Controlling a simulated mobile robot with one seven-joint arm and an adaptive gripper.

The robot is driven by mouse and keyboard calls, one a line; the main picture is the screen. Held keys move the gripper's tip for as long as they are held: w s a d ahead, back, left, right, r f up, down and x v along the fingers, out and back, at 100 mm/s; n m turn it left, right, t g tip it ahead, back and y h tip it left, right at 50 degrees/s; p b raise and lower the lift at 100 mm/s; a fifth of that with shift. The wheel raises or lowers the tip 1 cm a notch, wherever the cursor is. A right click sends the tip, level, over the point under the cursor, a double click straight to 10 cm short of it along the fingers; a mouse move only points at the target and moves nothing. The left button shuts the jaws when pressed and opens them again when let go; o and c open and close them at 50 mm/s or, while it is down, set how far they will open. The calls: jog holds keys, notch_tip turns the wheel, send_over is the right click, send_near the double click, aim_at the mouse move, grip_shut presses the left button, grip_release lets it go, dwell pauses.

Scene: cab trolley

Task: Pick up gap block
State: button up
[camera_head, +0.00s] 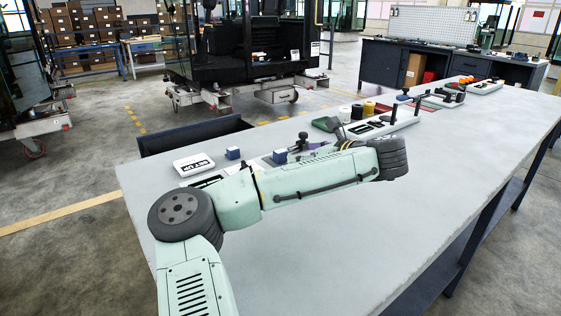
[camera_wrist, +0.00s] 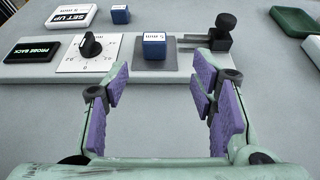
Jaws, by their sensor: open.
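Two small blue blocks with white labelled faces are in view. One blue block (camera_wrist: 154,46) sits on a dark square pad on a light grey fixture board, between a dial and a black clamp; its label seems to read "5 mm". The other blue block (camera_wrist: 121,14) stands farther back on the table, beside a SET UP plate. In the head view the pad block (camera_head: 280,157) and the back block (camera_head: 233,153) also show. My gripper (camera_wrist: 160,82) is open and empty, its purple pads apart, in front of the pad block. In the head view my arm mostly hides the gripper.
The fixture board (camera_wrist: 60,72) carries a black-knobbed dial (camera_wrist: 91,46), a PROBE BACK display (camera_wrist: 31,50) and a clamp with a black knob (camera_wrist: 222,34). The SET UP plate (camera_wrist: 72,16) lies behind. A green tray (camera_wrist: 297,20) is at right. The table front (camera_head: 330,240) is clear.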

aim_at(282, 152)
jog(key=b+x, duration=0.1)
jog(key=x, duration=0.4)
jog(key=b+x, duration=0.1)
jog(key=x, duration=0.2)
jog(key=shift+w+a+r+b, duration=0.2)
jog(key=shift+a+b, duration=0.1)
jog(key=shift+a, duration=0.3)
jog(key=shift+c, duration=0.3)
grip_shut()
